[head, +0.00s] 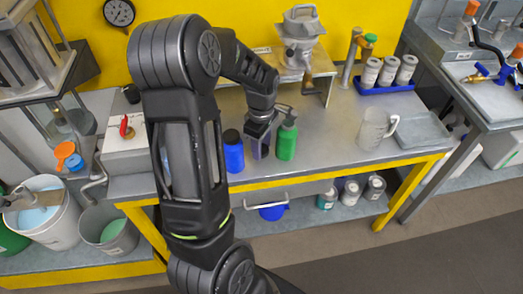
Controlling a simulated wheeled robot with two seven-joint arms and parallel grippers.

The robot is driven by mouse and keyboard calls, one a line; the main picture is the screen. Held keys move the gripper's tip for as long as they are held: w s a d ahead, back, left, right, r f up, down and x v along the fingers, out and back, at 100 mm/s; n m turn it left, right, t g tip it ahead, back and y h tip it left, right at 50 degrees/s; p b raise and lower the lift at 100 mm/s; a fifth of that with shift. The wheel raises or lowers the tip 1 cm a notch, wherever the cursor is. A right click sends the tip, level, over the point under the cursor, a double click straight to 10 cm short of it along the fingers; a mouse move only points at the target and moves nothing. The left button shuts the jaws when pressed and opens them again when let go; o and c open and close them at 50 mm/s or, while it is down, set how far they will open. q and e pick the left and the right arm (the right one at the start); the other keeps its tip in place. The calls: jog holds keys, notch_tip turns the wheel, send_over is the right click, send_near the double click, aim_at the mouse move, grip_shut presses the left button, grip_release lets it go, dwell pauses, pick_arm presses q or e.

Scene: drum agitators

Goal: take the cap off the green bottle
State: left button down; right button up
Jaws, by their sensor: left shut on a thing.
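The green bottle (287,141) stands upright on the metal bench, with a grey-green top (290,118) on it. A grey-purple bottle (260,149) stands just left of it, and a blue bottle (233,157) with a dark cap stands further left. My left gripper (261,131) points down over the grey-purple bottle, left of the green bottle's top. It is shut at the grey-purple bottle's upper end; the fingers hide that end, so I cannot tell whether they hold its cap or its neck. My right gripper is out of view.
A clear jug (375,129) and a grey tray (417,131) stand right on the bench. A blue rack (386,86) holds several cans behind. A metal machine (300,45) stands at the back. Left are a white box (124,134) and buckets (45,215).

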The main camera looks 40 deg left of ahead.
pick_arm(q)
jog(key=shift+f, duration=1.3)
jog(key=shift+f, duration=0.1)
jog(key=shift+f, duration=0.15)
jog(key=c, duration=0.8)
grip_release()
jog(key=shift+c, duration=0.2)
notch_tip(320, 180, up, 13)
jog(key=shift+f, duration=0.2)
